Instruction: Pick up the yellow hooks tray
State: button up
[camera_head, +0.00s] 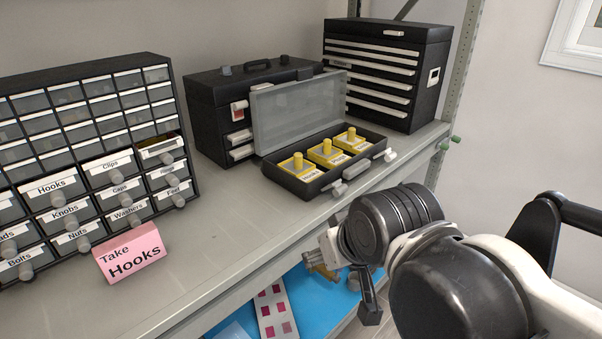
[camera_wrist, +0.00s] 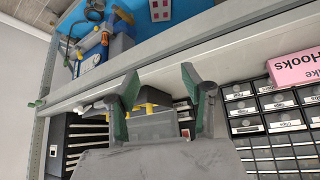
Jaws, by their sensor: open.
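Three yellow trays with knobs sit in a row in an open black case on the shelf in the head view: a near one (camera_head: 297,166), a middle one (camera_head: 326,153) and a far one (camera_head: 351,140). Their labels are too small to read surely. The case (camera_head: 316,186) has its clear grey lid (camera_head: 298,108) raised. In the wrist view, which looks inverted, my gripper (camera_wrist: 160,74) is open and empty, with the case partly hidden behind its fingers. In the head view my arm is at the shelf's front edge, apart from the trays, and hides most of the gripper.
A pink "Take Hooks" block (camera_head: 132,252) stands before a labelled drawer cabinet (camera_head: 110,148). A black toolbox (camera_head: 210,112) and a drawer chest (camera_head: 385,70) stand behind the case. A blue lower shelf (camera_head: 335,309) holds items. The shelf's middle is clear.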

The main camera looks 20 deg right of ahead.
jog(key=w+d+r+m+g+p, duration=0.1)
jog(key=w+d+r+m+g, duration=0.1)
jog(key=w+r+m, duration=0.55)
jog(key=w+d+r+m+g+p, duration=0.15)
jog(key=w+r, duration=0.35)
jog(key=w, duration=0.6)
jog(key=m+g+p, duration=0.4)
jog(key=m, duration=0.8)
send_over(299, 154)
notch_tip(299, 154, down, 5)
jog(key=shift+n, duration=0.3)
jog(key=f, duration=0.7)
jog(key=shift+w+f, duration=0.25)
jog(key=shift+w, duration=0.1)
jog(key=shift+s+f+p, duration=0.2)
jog(key=shift+f+p, duration=0.45)
jog(key=shift+f, duration=2)
grip_shut()
